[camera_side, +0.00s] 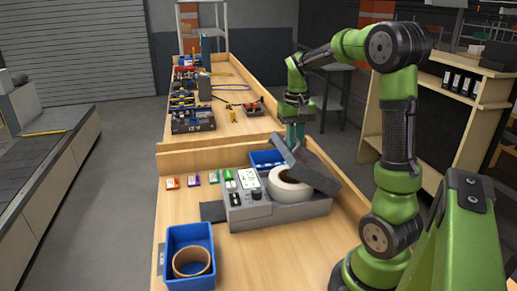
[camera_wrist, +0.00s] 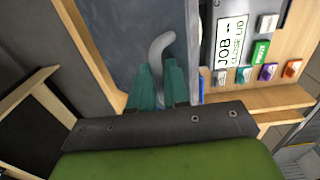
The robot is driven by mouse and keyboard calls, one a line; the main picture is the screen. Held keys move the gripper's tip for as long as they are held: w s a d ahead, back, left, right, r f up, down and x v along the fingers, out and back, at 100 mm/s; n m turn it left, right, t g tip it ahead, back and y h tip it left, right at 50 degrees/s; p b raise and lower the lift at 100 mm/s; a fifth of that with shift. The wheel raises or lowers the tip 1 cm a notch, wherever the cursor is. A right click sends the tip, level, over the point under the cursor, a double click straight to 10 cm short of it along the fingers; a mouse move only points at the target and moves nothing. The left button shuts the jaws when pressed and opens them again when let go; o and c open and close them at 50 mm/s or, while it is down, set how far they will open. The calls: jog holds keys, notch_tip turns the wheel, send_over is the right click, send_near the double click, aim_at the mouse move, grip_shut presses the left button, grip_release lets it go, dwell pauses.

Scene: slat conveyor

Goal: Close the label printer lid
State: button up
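The grey label printer (camera_side: 300,213) sits on the wooden bench with a white label roll (camera_side: 288,186) in its open bay. Its dark grey lid (camera_side: 312,168) is raised and tilted over the right side of the roll. My gripper (camera_side: 296,143) points down at the lid's upper end. In the wrist view the lid (camera_wrist: 120,30) fills the upper middle. My gripper's teal fingers (camera_wrist: 158,82) are close together there, and a curved grey handle (camera_wrist: 162,44) rises from between them. Whether they grip it is not clear.
A blue bin (camera_side: 190,235) with a brown ring stands at front left. Small coloured cartridges (camera_side: 193,180) lie left of the printer, and a blue tray (camera_side: 265,158) sits behind it. A tool tray (camera_side: 193,120) is on the far bench.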

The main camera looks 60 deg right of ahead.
aim_at(281, 148)
jog(key=shift+w+a+f, duration=0.35)
jog(key=shift+w+a, duration=0.05)
jog(key=shift+a, duration=0.15)
jog(key=shift+w+a+f, duration=0.95)
jog(key=shift+f, duration=0.15)
jog(key=shift+w+a+f, duration=0.25)
jog(key=shift+w+f, duration=0.05)
jog(key=shift+f, duration=0.3)
jog(key=shift+w+a+f, duration=0.2)
jog(key=shift+w+f, duration=0.05)
jog(key=shift+f, duration=0.35)
jog(key=shift+w+a+f, duration=0.25)
jog(key=shift+w+f, duration=0.05)
jog(key=shift+f, duration=0.3)
notch_tip(281, 148, up, 7)
